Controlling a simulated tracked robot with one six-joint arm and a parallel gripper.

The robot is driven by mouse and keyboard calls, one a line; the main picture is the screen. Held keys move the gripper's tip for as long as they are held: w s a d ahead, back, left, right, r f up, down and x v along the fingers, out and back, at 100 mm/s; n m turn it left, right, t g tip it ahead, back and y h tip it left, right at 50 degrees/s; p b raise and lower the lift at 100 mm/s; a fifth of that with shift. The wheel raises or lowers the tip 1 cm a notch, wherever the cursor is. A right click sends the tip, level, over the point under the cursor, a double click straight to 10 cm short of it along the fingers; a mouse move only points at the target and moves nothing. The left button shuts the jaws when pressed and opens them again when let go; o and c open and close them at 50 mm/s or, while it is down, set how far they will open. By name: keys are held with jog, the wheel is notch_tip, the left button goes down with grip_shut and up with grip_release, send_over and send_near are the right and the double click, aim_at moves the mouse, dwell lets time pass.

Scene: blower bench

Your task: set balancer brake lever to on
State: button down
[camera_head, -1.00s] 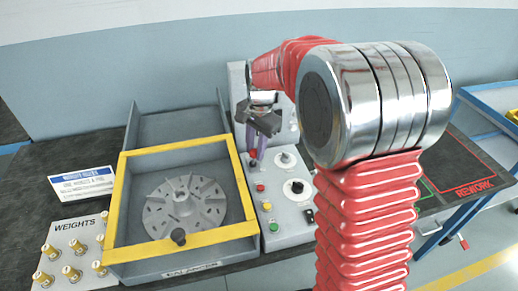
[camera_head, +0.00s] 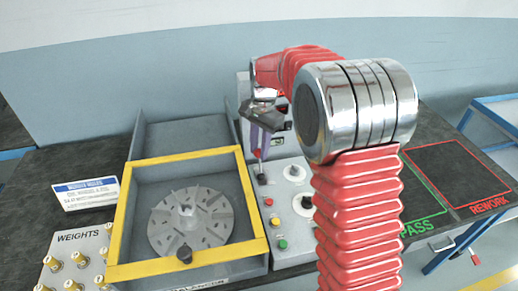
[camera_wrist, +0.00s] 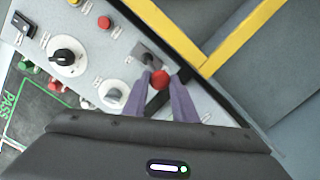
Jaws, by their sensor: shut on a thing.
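The balancer brake lever has a red ball knob (camera_wrist: 161,80) on a dark stem that rises from a small grey plate (camera_wrist: 147,56) on the control panel. My gripper (camera_wrist: 161,86) has its two purple fingers shut on the knob, one on each side, in the wrist view. In the head view my gripper (camera_head: 258,150) points down at the panel's upper left, beside the yellow-framed box, and the lever's dark base (camera_head: 262,179) shows below the fingers. The on and off marks cannot be read.
The control panel (camera_head: 291,240) carries dials and buttons, including a black-knobbed dial (camera_wrist: 66,56) and a red button (camera_wrist: 104,22). The yellow frame (camera_head: 125,215) of the balancer box stands close left of the lever. Weights (camera_head: 80,260) lie further left; PASS and REWORK areas (camera_head: 455,170) lie right.

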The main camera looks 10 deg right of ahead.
jog(key=shift+w+f, duration=0.1)
jog(key=shift+w, duration=0.6)
jog(key=shift+w+a, duration=0.1)
jog(key=shift+a, duration=0.05)
jog(key=c, duration=1.4)
grip_release()
jog(key=shift+w, duration=0.1)
jog(key=shift+c, duration=0.2)
notch_tip(320, 180, up, 14)
jog(key=d, duration=0.1)
jog(key=shift+f, duration=0.25)
